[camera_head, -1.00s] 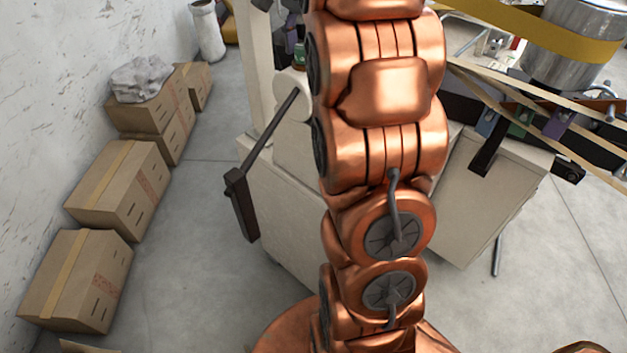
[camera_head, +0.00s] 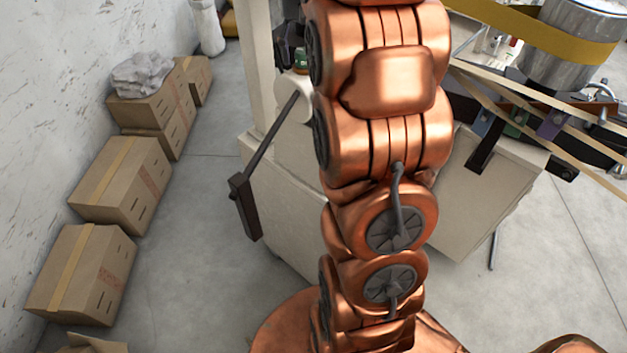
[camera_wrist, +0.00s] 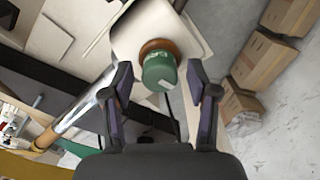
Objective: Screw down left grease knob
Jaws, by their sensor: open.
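The grease knob, a green cap (camera_wrist: 160,71) with a copper-coloured collar, sits on a pale flat part of the machine in the wrist view. My gripper (camera_wrist: 165,78) is open, with one dark finger on each side of the knob in the picture. Gaps show between the fingers and the knob, and I cannot tell how far the fingertips are from it in depth. In the head view a small green knob (camera_head: 301,60) shows beside my copper arm.
Several cardboard boxes (camera_head: 120,180) line the left wall. A black lever (camera_head: 244,207) sticks out from the cream machine cabinet (camera_head: 275,190). A metal cylinder with a yellow band (camera_head: 575,45) stands at upper right. Grey floor (camera_head: 205,235) is clear between boxes and machine.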

